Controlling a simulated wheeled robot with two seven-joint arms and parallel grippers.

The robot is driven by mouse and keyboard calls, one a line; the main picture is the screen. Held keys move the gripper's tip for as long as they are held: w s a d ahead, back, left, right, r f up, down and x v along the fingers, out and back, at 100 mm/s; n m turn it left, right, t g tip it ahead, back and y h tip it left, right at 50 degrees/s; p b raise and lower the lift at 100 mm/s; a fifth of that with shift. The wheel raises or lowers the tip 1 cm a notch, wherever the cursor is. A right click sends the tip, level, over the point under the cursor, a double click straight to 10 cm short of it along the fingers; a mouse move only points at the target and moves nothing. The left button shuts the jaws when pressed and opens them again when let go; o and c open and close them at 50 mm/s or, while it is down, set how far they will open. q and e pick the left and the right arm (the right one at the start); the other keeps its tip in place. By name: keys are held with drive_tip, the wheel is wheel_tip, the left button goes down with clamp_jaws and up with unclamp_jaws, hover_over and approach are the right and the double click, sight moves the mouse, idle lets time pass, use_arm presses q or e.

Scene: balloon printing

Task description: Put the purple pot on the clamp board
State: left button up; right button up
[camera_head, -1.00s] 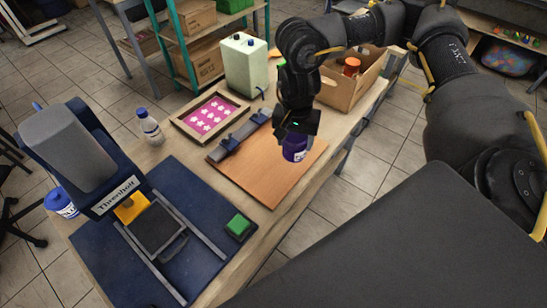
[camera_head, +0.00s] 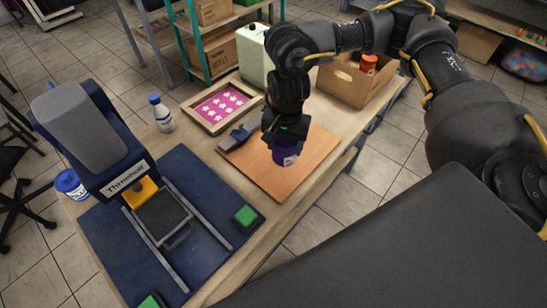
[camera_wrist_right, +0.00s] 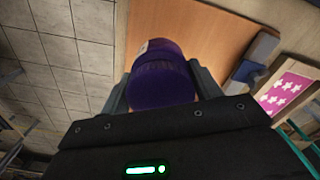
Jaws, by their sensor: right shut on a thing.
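The purple pot (camera_head: 285,153) is held in my right gripper (camera_head: 284,140) over the orange-brown clamp board (camera_head: 262,178). In the right wrist view the pot (camera_wrist_right: 160,78) sits between the two fingers of the right gripper (camera_wrist_right: 162,82), which is shut on it. The board (camera_wrist_right: 215,27) lies beyond the pot there. A grey-blue clamp (camera_head: 236,137) is at the board's left back edge; it also shows in the right wrist view (camera_wrist_right: 255,58). I cannot tell whether the pot touches the board. My left gripper is out of view.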

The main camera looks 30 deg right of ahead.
sight(274, 160)
drive_tip(key=f, duration=0.1)
drive_tip(key=a+f, duration=0.2)
drive_tip(key=shift+w+a+f, duration=0.15)
drive_tip(key=shift+w+a, duration=0.05)
drive_tip(key=shift+w, duration=0.1)
drive_tip(key=shift+a+f+p, duration=0.25)
drive_tip(key=shift+a+p, duration=0.05)
wheel_tip(274, 160, down, 3)
drive_tip(key=shift+r+p, duration=0.1)
drive_tip(key=shift+p, duration=0.4)
drive_tip(key=shift+f, duration=0.2)
drive_tip(key=shift+f+b, duration=0.15)
drive_tip(key=shift+b, duration=0.15)
drive_tip(key=o, duration=1.1)
